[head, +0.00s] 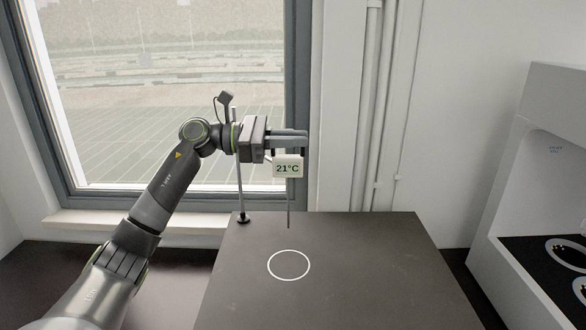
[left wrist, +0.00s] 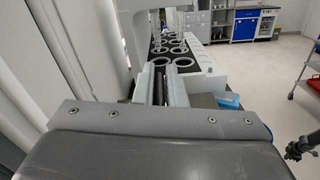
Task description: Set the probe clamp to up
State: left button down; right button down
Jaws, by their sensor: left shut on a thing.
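The temperature probe has a small display (head: 287,168) reading 21°C, with a thin rod (head: 289,208) hanging straight down from it. The rod's tip is above the dark table top. A thin upright stand (head: 239,185) with a round dark foot stands at the table's back left edge. My left gripper (head: 302,141) is shut on the probe clamp, just above the display and to the right of the stand. The fingers mostly hide the clamp. In the left wrist view, the gripper's fingers (left wrist: 162,85) point away from the camera. My right gripper is not in view.
A white ring mark (head: 288,265) lies on the dark table (head: 380,270), right of the stand's foot; the table top around it is clear. A white unit with round rings (head: 540,160) stands at the right. A window (head: 160,90) is behind the arm.

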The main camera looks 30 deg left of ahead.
pick_arm(q)
notch_tip(320, 180, up, 5)
jog(key=shift+f, duration=0.1)
jog(key=c, duration=1.5)
grip_release()
jog(key=shift+w+f, duration=0.1)
jog(key=shift+f, duration=0.05)
jog(key=shift+s+a+f, duration=0.15)
jog(key=shift+s+a, duration=0.1)
jog(key=shift+a, duration=0.25)
jog(key=shift+b+v, duration=3.5)
jog(key=shift+v, duration=4.7)
